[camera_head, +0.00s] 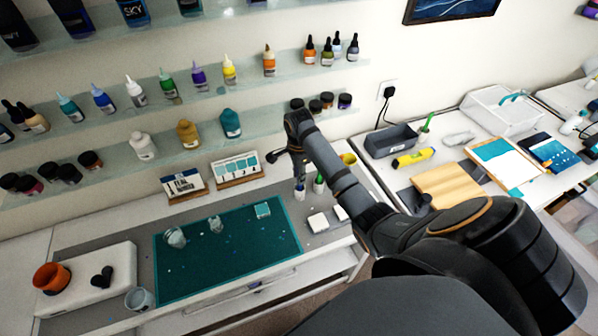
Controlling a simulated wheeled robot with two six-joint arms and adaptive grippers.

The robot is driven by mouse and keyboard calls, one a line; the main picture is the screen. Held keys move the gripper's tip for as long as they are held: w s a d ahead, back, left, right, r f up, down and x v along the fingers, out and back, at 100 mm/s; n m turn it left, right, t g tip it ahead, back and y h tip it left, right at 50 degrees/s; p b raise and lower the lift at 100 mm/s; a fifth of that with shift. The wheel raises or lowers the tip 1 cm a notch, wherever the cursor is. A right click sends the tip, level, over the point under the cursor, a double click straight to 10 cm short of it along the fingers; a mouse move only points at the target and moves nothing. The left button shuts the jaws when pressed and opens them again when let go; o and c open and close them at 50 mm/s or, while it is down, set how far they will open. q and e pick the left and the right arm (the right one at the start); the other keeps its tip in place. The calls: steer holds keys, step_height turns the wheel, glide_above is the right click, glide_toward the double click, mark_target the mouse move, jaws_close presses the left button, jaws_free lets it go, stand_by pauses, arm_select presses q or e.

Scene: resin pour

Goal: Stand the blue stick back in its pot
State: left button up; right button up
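My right arm comes in from the lower right and reaches over the mat's far right corner. Its gripper (297,158) hangs at the arm's far end, small and dark; I cannot tell whether its fingers are open or shut, or whether they hold anything. Just below it is a small upright white item with some blue (299,191); I cannot tell whether this is the blue stick. A green-topped item (319,183) stands beside it. A yellow cup (348,158) shows partly behind my arm; I cannot tell whether it is the pot. My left gripper is not in view.
A teal mat (225,260) bears clear cups and a pale blue square piece. An orange pot (52,277) stands on a white box at left. A grey bin (391,140), yellow tube (413,158) and wooden board (448,186) lie at right. Shelves of bottles line the wall.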

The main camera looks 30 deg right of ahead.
steer(key=shift+o, duration=0.2)
steer(key=shift+r, duration=0.15)
step_height(320, 180, up, 7)
steer(key=shift+r, duration=0.15)
stand_by(1.2)
